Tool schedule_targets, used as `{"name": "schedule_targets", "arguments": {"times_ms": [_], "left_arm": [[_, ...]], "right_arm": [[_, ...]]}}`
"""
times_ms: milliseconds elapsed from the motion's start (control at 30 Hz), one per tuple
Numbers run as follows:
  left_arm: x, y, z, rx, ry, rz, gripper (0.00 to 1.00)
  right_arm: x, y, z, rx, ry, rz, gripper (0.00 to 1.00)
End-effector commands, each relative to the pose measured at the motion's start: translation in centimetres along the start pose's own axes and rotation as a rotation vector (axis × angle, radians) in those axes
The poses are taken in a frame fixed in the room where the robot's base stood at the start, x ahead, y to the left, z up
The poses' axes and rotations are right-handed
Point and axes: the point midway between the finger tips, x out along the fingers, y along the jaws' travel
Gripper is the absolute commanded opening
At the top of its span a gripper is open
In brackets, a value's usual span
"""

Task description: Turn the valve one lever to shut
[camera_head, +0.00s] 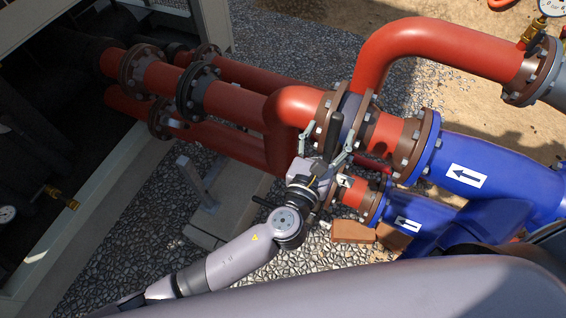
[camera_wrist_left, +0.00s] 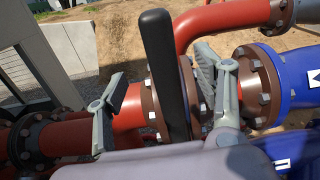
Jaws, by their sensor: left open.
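The black valve lever (camera_head: 333,137) stands up at the flanged joint between the red pipe and the blue pipe section in the head view. It also rises as a long dark bar in the middle of the left wrist view (camera_wrist_left: 164,60). My left gripper (camera_head: 328,132) is open, with one finger on each side of the lever. In the left wrist view the gripper (camera_wrist_left: 158,75) shows gaps between both fingers and the lever, so no contact is visible. The lever's lower end is hidden behind my wrist. My right gripper is not in view.
Red pipes (camera_head: 232,100) run to the left and a red bend (camera_head: 430,38) arches above. Blue pipes (camera_head: 510,178) with white arrow labels lie to the right. A lower flange (camera_head: 376,200) and bricks (camera_head: 352,231) sit close below my gripper. Gravel (camera_head: 110,215) covers the ground.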

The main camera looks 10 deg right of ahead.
Motion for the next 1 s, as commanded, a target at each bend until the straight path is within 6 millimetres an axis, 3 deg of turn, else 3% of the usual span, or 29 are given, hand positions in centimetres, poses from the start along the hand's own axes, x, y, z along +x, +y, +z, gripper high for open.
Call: {"name": "schedule_targets", "arguments": {"times_ms": [367,800,1000], "left_arm": [[-0.4,0.0,-0.1,-0.001,0.001,0.000,0.67],[-5.6,0.0,-0.1,-0.001,0.002,0.000,0.67],[-7.0,0.0,0.0,0.000,0.000,0.000,0.67]], "right_arm": [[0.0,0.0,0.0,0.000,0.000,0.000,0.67],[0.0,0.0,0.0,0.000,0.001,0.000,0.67],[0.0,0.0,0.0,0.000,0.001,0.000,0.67]]}}
